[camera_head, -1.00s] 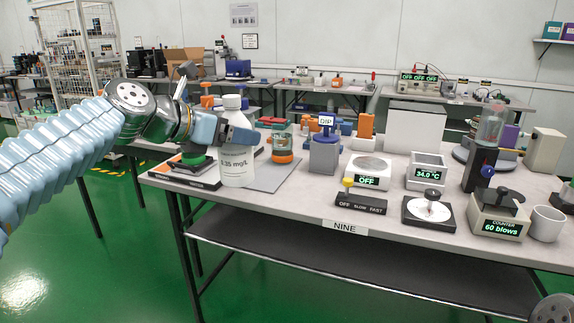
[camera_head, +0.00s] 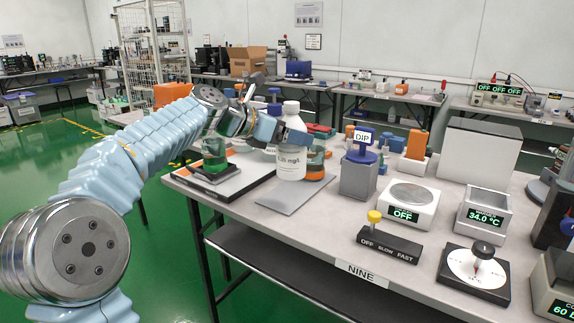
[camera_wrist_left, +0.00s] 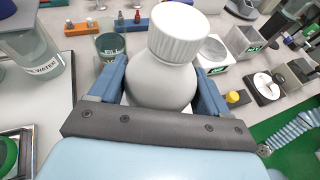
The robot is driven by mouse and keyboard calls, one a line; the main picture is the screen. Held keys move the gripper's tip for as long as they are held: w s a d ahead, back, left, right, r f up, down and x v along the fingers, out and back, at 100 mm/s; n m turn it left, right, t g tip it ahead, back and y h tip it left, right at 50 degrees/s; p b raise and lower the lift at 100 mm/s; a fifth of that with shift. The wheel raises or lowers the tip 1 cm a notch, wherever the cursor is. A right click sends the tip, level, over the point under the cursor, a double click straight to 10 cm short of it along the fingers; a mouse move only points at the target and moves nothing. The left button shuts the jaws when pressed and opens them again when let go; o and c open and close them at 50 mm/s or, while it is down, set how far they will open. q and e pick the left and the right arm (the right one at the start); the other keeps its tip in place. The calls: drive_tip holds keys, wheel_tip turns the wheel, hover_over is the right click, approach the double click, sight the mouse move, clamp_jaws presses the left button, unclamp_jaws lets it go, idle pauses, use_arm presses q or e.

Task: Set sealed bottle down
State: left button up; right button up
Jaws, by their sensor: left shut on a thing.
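The sealed bottle (camera_head: 291,160) is white, with a ribbed white cap and a printed mg/L label. My left gripper (camera_head: 281,131) is shut on it around its upper body, and the bottle is upright. In the left wrist view the bottle (camera_wrist_left: 160,82) fills the space between the two blue fingers, cap towards the camera. In the head view its base shows against the back part of a flat grey mat (camera_head: 290,200); I cannot tell whether it touches. My right gripper is not in view.
Left of the mat is a black-edged tray (camera_head: 228,187) with a green-based vessel (camera_head: 214,155). The DIP block (camera_head: 358,178) is to the right. The mat's front part is clear, near the table edge.

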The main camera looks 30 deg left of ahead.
use_arm(q)
drive_tip(key=w+a+f+b, duration=0.2)
drive_tip(key=a+f, duration=0.1)
drive_tip(key=f, duration=0.5)
drive_tip(key=shift+w+a+f, duration=0.3)
drive_tip(key=shift+w, duration=0.05)
drive_tip(key=shift+f, duration=0.15)
drive_tip(key=o, duration=1.5)
drive_tip(key=v, duration=1.2)
